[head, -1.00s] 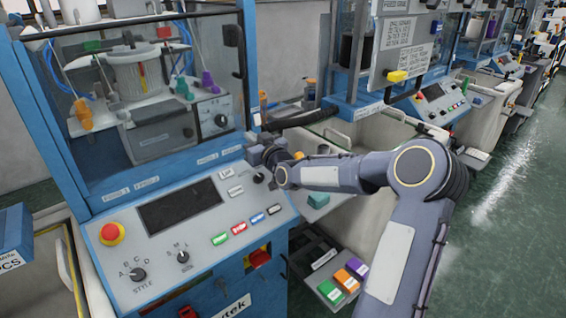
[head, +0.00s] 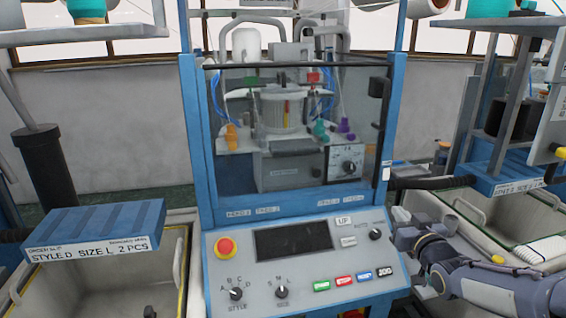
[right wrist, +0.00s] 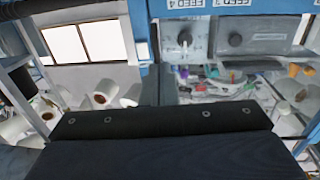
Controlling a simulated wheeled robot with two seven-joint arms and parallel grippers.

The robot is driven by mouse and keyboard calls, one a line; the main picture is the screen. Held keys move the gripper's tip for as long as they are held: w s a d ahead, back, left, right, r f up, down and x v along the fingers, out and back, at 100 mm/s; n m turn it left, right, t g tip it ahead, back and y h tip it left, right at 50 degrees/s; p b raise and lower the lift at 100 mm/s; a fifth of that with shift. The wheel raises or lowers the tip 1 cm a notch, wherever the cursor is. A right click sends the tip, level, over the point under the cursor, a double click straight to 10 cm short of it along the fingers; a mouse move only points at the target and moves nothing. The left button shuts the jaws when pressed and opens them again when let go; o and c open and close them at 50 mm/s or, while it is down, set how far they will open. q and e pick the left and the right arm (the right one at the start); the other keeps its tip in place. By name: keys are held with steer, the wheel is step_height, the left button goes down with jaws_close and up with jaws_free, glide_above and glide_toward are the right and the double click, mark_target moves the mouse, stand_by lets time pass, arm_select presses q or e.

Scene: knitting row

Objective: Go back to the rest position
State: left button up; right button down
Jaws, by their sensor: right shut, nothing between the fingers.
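My right gripper (head: 405,228) is at the lower right in the head view, just right of the control panel (head: 300,255) of the blue knitting machine (head: 203,150). It is shut and empty. I cannot tell whether it touches the panel's edge. In the right wrist view a dark part of my own gripper (right wrist: 155,125) fills the lower half, with the machine's knobs (right wrist: 235,40) beyond it. My left gripper is not in view.
A blue sign reading STYLE D SIZE L 2 PCS (head: 95,235) stands over a bin (head: 105,300) at the left. Another bin (head: 500,215) is behind my right arm. A red emergency button (head: 225,247) sits on the panel.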

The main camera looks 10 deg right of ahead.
steer(key=s+a+f+g+y, duration=0.1)
steer(key=s+a+f+g, duration=0.2)
steer(key=s+a, duration=0.3)
steer(key=s+a+f+g+y, duration=0.2)
steer(key=s+a+g, duration=0.3)
steer(key=s, duration=0.9)
steer(key=s+a+f+m+g+y, duration=0.1)
steer(key=s+a+f+g, duration=0.3)
steer(key=s+a, duration=0.5)
steer(key=shift+s+f+y, duration=0.5)
steer(key=shift+s+f, duration=0.1)
